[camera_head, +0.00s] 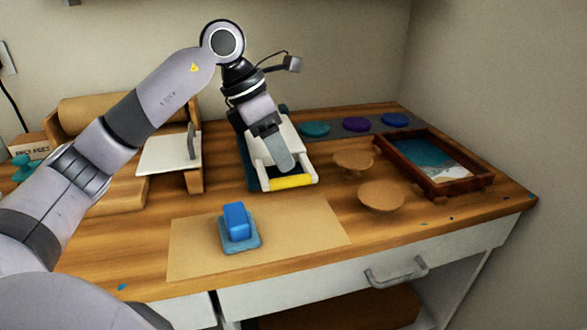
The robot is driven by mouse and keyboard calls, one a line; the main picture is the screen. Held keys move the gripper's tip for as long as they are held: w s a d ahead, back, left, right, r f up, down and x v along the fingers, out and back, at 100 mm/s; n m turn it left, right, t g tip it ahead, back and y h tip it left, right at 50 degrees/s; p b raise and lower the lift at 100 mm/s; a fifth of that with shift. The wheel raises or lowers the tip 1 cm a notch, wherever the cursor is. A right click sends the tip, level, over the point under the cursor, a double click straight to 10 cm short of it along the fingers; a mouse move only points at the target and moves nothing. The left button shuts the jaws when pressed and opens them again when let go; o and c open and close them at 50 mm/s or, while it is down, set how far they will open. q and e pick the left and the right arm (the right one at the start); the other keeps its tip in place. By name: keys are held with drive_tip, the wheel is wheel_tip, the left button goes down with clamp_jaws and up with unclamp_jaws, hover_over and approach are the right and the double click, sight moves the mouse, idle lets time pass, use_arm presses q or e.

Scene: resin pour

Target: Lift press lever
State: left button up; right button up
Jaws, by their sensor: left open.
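The press stands at the back middle of the wooden table. Its white lever frame (262,173) lies low and slopes toward the front, ending in a yellow handle bar (292,182). My left gripper (283,160) is open and hangs over the lever, just behind the yellow bar. I cannot tell whether its fingers touch the lever. The gripper and wrist hide the middle of the press. My right gripper is not in view.
A blue block on a blue base (240,231) sits on a tan sheet (190,250) in front. Round cork coasters (382,196), colored discs (355,124) and a framed tray (480,183) are to the right. A white plate on a wooden stand (162,155) is at left.

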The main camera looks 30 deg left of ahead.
sight(294, 177)
use_arm(q)
drive_tip(key=x, duration=0.4)
drive_tip(key=shift+s, duration=0.1)
drive_tip(key=shift+d+f+b, duration=0.15)
drive_tip(key=shift+f+b, duration=0.05)
drive_tip(key=shift+b, duration=0.1)
drive_tip(key=shift+f, duration=0.1)
drive_tip(key=shift+c, duration=0.7)
clamp_jaws()
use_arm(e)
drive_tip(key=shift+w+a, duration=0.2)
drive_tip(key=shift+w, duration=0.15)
use_arm(q)
drive_tip(key=shift+d, duration=0.1)
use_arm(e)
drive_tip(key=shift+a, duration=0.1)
